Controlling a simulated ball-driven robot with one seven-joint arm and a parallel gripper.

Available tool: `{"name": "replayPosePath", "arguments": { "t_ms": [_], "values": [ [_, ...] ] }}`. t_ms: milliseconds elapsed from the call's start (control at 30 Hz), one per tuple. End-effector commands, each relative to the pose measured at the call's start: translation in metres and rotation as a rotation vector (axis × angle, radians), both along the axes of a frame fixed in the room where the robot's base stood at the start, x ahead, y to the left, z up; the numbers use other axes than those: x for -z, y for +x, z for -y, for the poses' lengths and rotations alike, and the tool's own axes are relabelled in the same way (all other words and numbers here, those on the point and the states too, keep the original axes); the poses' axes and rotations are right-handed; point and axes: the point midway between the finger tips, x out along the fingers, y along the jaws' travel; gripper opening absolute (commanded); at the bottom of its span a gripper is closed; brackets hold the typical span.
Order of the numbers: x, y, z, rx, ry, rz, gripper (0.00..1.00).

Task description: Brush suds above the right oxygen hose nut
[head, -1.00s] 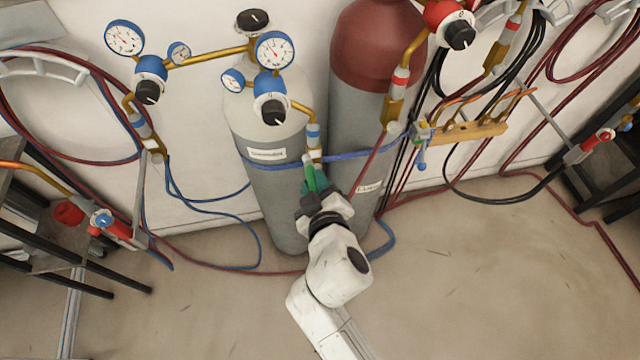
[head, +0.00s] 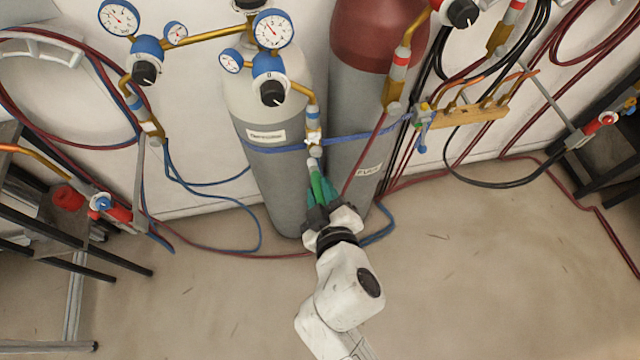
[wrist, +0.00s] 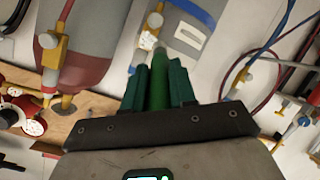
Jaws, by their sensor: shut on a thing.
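My gripper (head: 320,203) is shut on the green handle of a brush (head: 317,186), also seen between my fingers in the wrist view (wrist: 158,92). The brush points up, and its pale tip lies just below the grey right oxygen hose nut (head: 316,151) in the head view. The nut hangs at the lower end of the brass outlet pipe of the right blue regulator (head: 270,68). In the wrist view the nut (wrist: 148,41) shows just beyond the brush tip. I cannot tell whether tip and nut touch.
The grey cylinder (head: 277,190) and the red-topped cylinder (head: 352,120) stand close behind the brush, with a blue strap across them. A red hose runs down to the right of my gripper. Carts with torches stand at far left and far right. The floor in front is clear.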

Motion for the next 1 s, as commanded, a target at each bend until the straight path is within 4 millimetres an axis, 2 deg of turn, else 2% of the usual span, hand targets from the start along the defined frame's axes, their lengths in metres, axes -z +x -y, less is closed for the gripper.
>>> {"name": "replayPosePath", "arguments": {
  "t_ms": [333,700,1000],
  "values": [
    [0.001,-0.003,0.001,0.000,-0.001,0.000,0.00],
    [0.000,-0.028,0.008,0.000,0.000,0.000,0.00],
    [0.000,-0.029,0.008,0.000,0.000,0.000,0.00]
  ]
}}
